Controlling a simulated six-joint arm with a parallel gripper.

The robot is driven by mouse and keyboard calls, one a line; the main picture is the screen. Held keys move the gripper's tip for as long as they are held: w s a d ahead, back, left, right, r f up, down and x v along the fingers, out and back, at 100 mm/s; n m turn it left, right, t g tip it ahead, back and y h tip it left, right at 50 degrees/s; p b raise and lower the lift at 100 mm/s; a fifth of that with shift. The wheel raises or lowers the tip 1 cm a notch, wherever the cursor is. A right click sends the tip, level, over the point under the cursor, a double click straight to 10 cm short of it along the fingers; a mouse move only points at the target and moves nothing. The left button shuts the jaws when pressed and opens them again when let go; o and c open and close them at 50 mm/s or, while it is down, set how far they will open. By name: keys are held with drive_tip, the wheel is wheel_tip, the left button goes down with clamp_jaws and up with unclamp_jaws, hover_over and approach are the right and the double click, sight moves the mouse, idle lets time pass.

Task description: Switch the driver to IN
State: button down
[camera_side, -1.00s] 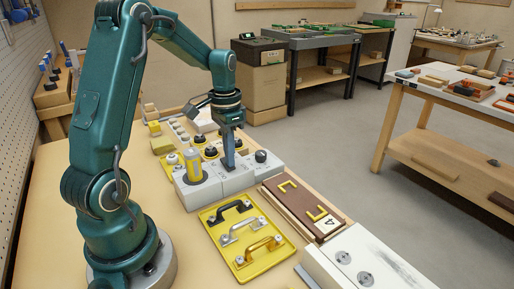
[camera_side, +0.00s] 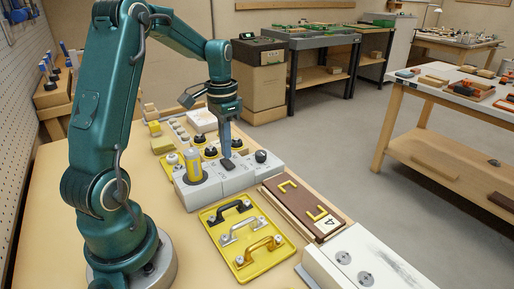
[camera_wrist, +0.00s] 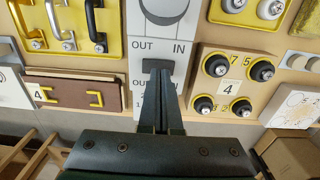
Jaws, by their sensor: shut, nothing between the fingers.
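My gripper (camera_side: 226,156) is shut and empty, pointing down over the middle of a pale grey block (camera_side: 238,180). A small dark part (camera_side: 229,164) shows on the block's top just below the fingertips; whether they touch cannot be told. In the wrist view my gripper's shut fingers (camera_wrist: 157,66) lie over a light panel marked OUT at left and IN at right (camera_wrist: 162,49). A second, partly covered OUT label shows lower down.
A yellow upright cylinder (camera_side: 193,164) stands on the left block and a black knob (camera_side: 261,156) on the right one. A yellow tray with handles (camera_side: 228,258) and a brown board (camera_side: 292,213) lie in front.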

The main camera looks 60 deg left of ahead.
sight(229, 164)
wheel_tip(229, 164, up, 13)
drive_tip(key=shift+f, duration=0.2)
drive_tip(key=shift+a, duration=0.1)
idle(0.4)
drive_tip(key=shift+d, duration=0.7)
wheel_tip(229, 164, down, 14)
drive_tip(key=shift+d+r, duration=0.1)
idle(0.3)
drive_tip(key=shift+d+f, duration=0.1)
drive_tip(key=shift+f, duration=0.25)
